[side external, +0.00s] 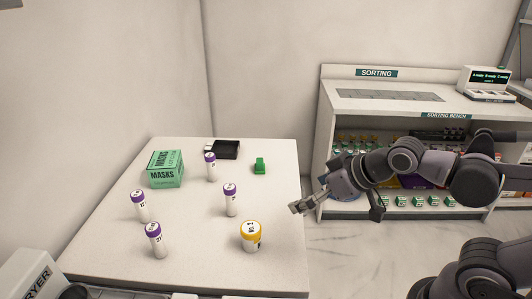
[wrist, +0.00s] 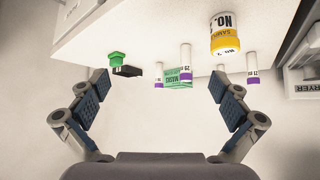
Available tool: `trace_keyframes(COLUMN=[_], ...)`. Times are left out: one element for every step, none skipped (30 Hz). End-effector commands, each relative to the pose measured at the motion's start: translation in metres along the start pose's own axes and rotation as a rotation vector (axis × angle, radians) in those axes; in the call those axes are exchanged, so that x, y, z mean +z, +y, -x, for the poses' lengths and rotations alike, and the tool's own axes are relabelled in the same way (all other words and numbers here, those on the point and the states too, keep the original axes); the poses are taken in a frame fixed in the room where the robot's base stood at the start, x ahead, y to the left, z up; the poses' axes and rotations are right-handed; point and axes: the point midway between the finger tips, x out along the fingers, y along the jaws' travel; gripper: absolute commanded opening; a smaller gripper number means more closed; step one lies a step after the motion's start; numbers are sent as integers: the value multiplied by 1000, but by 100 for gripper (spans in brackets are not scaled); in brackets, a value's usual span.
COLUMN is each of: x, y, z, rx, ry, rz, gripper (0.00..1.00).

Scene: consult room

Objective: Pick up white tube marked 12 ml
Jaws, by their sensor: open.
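Several white tubes with purple caps stand upright on the white table: one near the back (side external: 211,172), one in the middle (side external: 230,206), one at the left (side external: 140,210) and one at the front left (side external: 157,246). Their printed marks are too small to read surely, so I cannot tell which is marked 12 ml. The tubes also show inverted in the wrist view, one of them near the middle (wrist: 186,56). My gripper (side external: 299,207) is open and empty, off the table's right edge. Its spread fingers (wrist: 158,82) show in the wrist view, with nothing between them.
A yellow-lidded jar (side external: 251,242) stands at the table's front right. A green masks box (side external: 165,169), a black tray (side external: 226,150) and a small green object (side external: 260,166) sit toward the back. A sorting bench (side external: 350,105) stands behind my arm. The table's right side (side external: 282,205) is clear.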

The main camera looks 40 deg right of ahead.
Motion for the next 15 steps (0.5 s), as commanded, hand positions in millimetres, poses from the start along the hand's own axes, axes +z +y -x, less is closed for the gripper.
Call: trace_keyframes(x=[11, 17, 24, 28, 32, 36, 37, 39, 40, 40, 40, 40, 40, 40, 40], y=[16, 23, 30, 34, 37, 40, 42, 43, 44, 44, 44, 43, 43, 43, 43], z=[3, 5, 8, 10, 11, 12, 13, 14, 14, 14, 14, 14, 14, 14, 14], rx=[34, 48, 63, 72, 79, 86, 90, 92, 94, 94, 94, 93, 93, 93, 93], ry=[-47, -73, -102, -122, -136, -152, -159, -165, -170, -171, -171, -171, -170, -170, -170], rz=[-36, -52, -70, -81, -91, -100, -105, -108, -111, -111, -111, -110, -110, -110, -110], gripper=[100, 100, 100, 100, 100, 100, 100, 100, 100, 91, 83, 71, 62, 54, 58])
